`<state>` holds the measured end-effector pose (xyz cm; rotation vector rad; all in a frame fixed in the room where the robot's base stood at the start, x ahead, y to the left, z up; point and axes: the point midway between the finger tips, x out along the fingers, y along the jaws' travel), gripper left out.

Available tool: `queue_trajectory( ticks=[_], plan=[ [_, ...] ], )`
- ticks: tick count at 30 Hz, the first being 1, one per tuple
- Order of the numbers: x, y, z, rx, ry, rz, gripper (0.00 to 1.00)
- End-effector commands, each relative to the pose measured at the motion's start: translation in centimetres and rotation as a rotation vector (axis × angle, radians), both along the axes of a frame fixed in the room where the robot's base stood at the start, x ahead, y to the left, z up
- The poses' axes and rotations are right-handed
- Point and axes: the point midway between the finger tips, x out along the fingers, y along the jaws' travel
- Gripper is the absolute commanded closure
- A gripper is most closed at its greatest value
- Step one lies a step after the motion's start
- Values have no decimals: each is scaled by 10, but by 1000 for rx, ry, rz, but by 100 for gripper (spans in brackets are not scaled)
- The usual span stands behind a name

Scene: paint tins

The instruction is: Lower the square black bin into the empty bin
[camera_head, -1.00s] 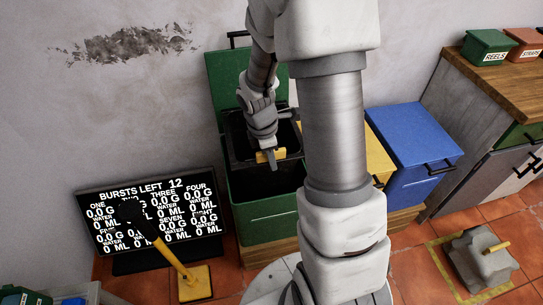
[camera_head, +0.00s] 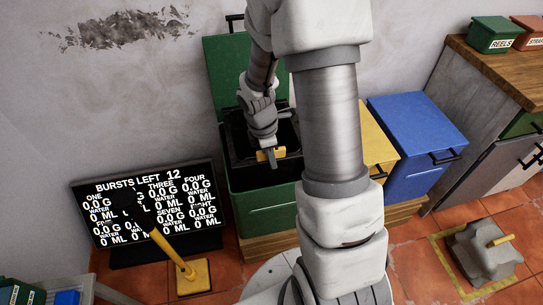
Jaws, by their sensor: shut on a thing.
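The square black bin (camera_head: 239,150) sits inside the mouth of the green bin (camera_head: 262,208), with its upper rim showing around the green bin's opening. The green bin's lid (camera_head: 228,75) stands open against the wall. My gripper (camera_head: 270,158) is shut on the black bin's yellow grip (camera_head: 263,155) at its front side. My arm hides the right side of both bins. How deep the black bin sits, and whether it touches the bottom, cannot be told.
A yellow bin (camera_head: 377,142) and a closed blue bin (camera_head: 416,140) stand to the right on a wooden plinth. A screen (camera_head: 150,205) and a yellow-handled post (camera_head: 168,250) stand at left front. A wooden-topped counter (camera_head: 500,75) is at right. A grey block (camera_head: 485,252) lies on the floor.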

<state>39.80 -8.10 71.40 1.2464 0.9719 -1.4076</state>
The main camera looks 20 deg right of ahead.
Motion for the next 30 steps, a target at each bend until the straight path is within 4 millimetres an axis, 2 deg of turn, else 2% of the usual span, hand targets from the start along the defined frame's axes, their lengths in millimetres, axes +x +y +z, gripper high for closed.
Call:
queue_trajectory(
  ticks=[1,2,6,8,16,20,23,30],
  plan=[
    [0,0,0,0,0,0,100],
    [0,0,0,0,0,0,75],
    [0,0,0,0,0,0,50],
    [0,0,0,0,0,0,42],
    [0,0,1,0,0,0,42],
    [0,1,10,0,0,0,42],
    [1,4,28,0,-4,1,42],
    [0,13,86,-1,-5,1,42]
  ],
)
